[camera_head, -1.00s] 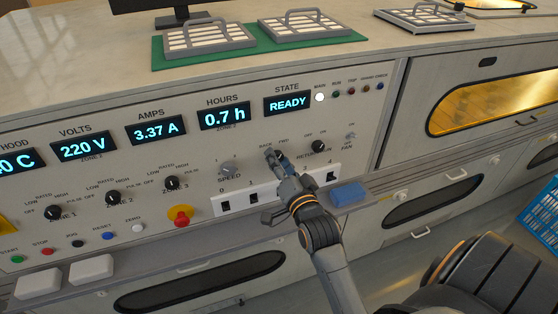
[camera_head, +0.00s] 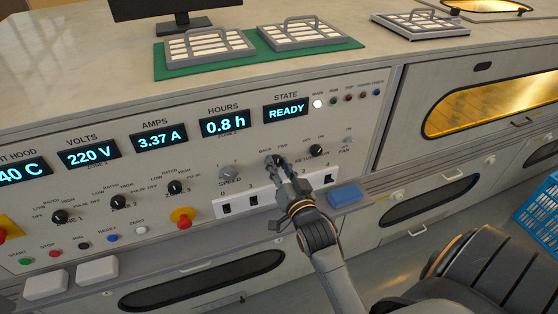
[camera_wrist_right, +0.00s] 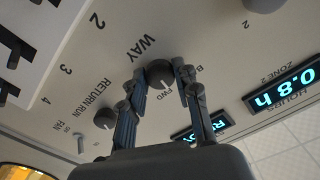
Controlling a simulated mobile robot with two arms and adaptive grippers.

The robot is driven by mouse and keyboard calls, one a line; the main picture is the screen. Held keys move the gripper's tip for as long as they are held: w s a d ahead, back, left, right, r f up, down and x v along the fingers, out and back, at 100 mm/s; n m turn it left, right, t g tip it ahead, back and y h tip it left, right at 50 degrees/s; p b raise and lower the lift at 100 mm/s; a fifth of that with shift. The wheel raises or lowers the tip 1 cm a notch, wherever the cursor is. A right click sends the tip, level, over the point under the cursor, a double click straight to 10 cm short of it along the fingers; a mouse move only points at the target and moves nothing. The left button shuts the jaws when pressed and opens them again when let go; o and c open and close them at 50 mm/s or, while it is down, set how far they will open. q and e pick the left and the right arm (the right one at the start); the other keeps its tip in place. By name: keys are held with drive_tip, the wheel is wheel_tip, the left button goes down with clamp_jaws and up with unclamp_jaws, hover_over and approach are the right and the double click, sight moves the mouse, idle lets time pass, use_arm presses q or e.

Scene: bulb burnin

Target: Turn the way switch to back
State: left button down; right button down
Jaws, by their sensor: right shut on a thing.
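The way switch is a dark round knob that shows in the right wrist view (camera_wrist_right: 160,73), between the printed word WAY and the labels BACK and FWD. Its light pointer mark faces the FWD label. In the head view the knob (camera_head: 275,160) is mostly covered by my right gripper (camera_head: 279,166). In the right wrist view my right gripper (camera_wrist_right: 162,80) has one finger on each side of the knob and is shut on it. The BACK label is partly hidden by a finger. My left gripper is not in view.
The return run knob (camera_head: 317,151) is close on the right and the speed knob (camera_head: 228,172) on the left. A white strip of numbered slots (camera_head: 240,203) lies just below. A blue block (camera_head: 345,194) sits on the ledge. The STATE display (camera_head: 286,110) reads READY.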

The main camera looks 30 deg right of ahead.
drive_tip(key=n+p, duration=0.1)
drive_tip(key=n, duration=0.1)
drive_tip(key=n+p, duration=0.1)
drive_tip(key=shift+r+n, duration=0.2)
drive_tip(key=shift+n, duration=0.2)
drive_tip(key=shift+f+n+p, duration=0.1)
drive_tip(key=shift+n+p, duration=0.75)
drive_tip(key=shift+n, duration=1.05)
drive_tip(key=c, duration=1)
unclamp_jaws()
drive_tip(key=shift+f, duration=0.1)
drive_tip(key=shift+s, duration=0.25)
drive_tip(key=v, duration=0.7)
